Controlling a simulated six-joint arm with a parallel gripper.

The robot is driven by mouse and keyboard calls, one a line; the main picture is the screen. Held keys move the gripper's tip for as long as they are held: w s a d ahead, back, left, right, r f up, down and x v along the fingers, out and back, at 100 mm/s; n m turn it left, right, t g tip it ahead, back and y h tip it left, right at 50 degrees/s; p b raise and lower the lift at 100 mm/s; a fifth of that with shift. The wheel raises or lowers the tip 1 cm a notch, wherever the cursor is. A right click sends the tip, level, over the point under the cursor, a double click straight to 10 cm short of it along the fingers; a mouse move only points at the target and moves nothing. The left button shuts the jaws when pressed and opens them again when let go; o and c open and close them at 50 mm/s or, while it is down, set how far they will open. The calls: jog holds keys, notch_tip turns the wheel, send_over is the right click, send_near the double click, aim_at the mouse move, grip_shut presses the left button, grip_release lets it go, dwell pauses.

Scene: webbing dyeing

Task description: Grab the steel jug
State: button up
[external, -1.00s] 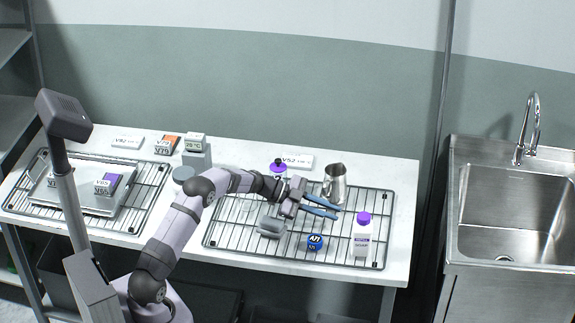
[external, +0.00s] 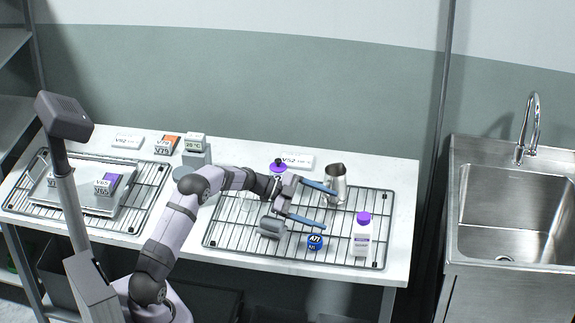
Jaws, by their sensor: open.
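The steel jug (external: 336,184) is a shiny metal pitcher standing upright at the back edge of the right wire rack (external: 212,241). My gripper (external: 331,208) is open, with its two blue fingers spread and pointing right. The far finger reaches to the jug's left side; I cannot tell whether it touches. The near finger lies in front of the jug, over the rack. Nothing is between the fingers that I can make out.
A purple-capped white bottle (external: 361,236), a blue round container (external: 315,242) and a grey object (external: 271,227) are on the right rack. A purple-topped container (external: 278,168) and a white label block (external: 297,161) stand behind my gripper. A sink (external: 515,215) is at right.

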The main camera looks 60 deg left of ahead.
jog(key=w+d+r+n+t+y, duration=0.3)
jog(key=w+r+n+t+y, duration=0.2)
jog(key=w+r+n+t, duration=0.35)
jog(key=n+g+y, duration=0.3)
jog(key=n+y, duration=0.9)
jog(key=y, duration=0.1)
send_near(330, 177)
jog(key=shift+t, duration=0.25)
jog(key=shift+f+x, duration=0.15)
jog(key=shift+x, duration=0.85)
jog(key=shift+f+x, duration=0.15)
jog(key=shift+x, duration=0.9)
jog(key=shift+p+x, duration=1)
jog(key=shift+x, duration=2.75)
jog(key=shift+s, duration=0.1)
jog(key=c, duration=1.7)
